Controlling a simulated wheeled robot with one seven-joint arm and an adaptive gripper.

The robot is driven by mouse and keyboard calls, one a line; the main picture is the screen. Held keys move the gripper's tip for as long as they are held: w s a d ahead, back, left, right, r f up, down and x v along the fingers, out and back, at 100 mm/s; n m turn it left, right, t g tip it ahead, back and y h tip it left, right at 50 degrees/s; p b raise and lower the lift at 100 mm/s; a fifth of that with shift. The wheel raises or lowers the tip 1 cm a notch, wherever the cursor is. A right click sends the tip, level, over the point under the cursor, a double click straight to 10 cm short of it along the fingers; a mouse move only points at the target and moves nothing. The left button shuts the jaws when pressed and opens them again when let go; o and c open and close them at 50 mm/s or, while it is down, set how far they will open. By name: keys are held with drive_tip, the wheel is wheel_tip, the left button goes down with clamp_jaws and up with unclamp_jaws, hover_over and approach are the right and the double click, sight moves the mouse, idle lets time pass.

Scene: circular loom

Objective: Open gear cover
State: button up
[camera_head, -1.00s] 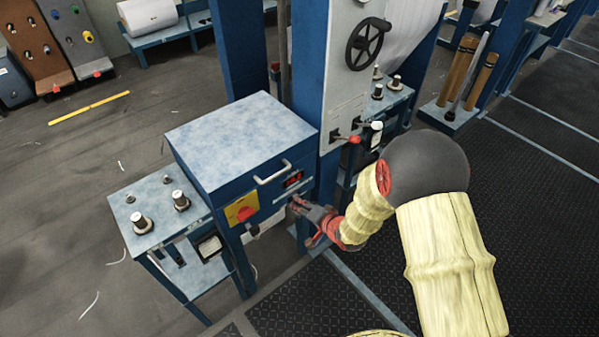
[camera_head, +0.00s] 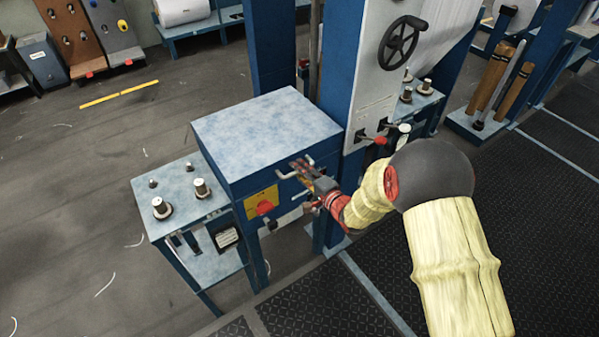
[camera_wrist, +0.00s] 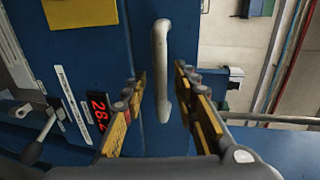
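The gear cover (camera_head: 265,125) is the pale blue lid of a blue box, and it is closed. Its light metal handle (camera_head: 289,174) is on the front face, partly hidden behind my gripper (camera_head: 305,170) in the head view. In the wrist view the handle (camera_wrist: 161,70) stands upright in the picture, ahead of and between the two fingers. My gripper (camera_wrist: 160,95) is open there, with a finger on either side of the handle's line and gaps to both. I cannot tell whether the fingertips reach past the bar.
A red rotary switch on a yellow plate (camera_head: 262,202) and a red digital display (camera_wrist: 98,108) are near the handle. A blue column (camera_head: 340,75) rises to the right, with small levers (camera_head: 375,139) on its panel. A low side table (camera_head: 160,180) stands left.

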drive_tip(key=shift+w+a, duration=0.1)
drive_tip(key=shift+w, duration=0.1)
drive_tip(key=shift+c, duration=0.5)
clamp_jaws()
idle(0.4)
